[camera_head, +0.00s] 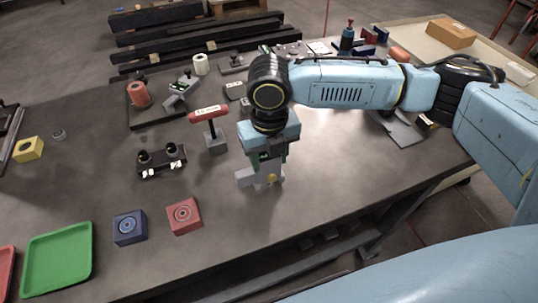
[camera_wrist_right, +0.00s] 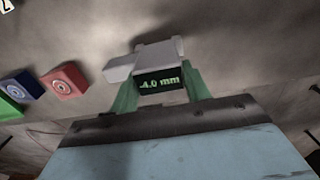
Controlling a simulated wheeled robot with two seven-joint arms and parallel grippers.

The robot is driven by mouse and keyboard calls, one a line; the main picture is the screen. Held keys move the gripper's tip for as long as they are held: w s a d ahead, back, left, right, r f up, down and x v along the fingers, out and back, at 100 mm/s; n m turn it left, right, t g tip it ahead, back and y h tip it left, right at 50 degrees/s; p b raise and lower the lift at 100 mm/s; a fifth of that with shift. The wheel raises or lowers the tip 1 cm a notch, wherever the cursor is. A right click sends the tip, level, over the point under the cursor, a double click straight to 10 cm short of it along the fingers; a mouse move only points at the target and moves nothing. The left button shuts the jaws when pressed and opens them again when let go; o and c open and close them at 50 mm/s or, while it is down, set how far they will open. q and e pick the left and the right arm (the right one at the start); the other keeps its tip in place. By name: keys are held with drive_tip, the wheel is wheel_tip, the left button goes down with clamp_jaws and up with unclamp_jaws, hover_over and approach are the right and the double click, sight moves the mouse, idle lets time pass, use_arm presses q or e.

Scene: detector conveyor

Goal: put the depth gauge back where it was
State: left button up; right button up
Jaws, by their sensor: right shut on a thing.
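The depth gauge (camera_head: 246,178) is a light grey body with a dark display. My right gripper (camera_head: 268,165) points down near the middle of the table and is shut on it. In the right wrist view the gauge (camera_wrist_right: 146,62) sits between the green fingers (camera_wrist_right: 160,92). Its display reads about 4.0 mm in green; a minus sign may stand before it. The gauge is upright, close above or on the bare table; I cannot tell whether it touches. My left gripper is not in view.
A red block (camera_head: 184,216), a blue block (camera_head: 129,227) and a green tray (camera_head: 58,258) lie at the front left. A black fixture with two cylinders (camera_head: 161,161) and a red-topped stand (camera_head: 214,136) are left of the gripper. The table (camera_head: 330,190) right of it is clear.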

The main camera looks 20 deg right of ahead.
drive_tip(key=shift+f, duration=0.2)
drive_tip(key=shift+f, duration=0.3)
drive_tip(key=o, duration=1.4)
drive_tip(key=shift+r, duration=0.15)
wheel_tip(320, 180, up, 13)
drive_tip(key=shift+f+p, duration=0.1)
drive_tip(key=shift+p, duration=0.25)
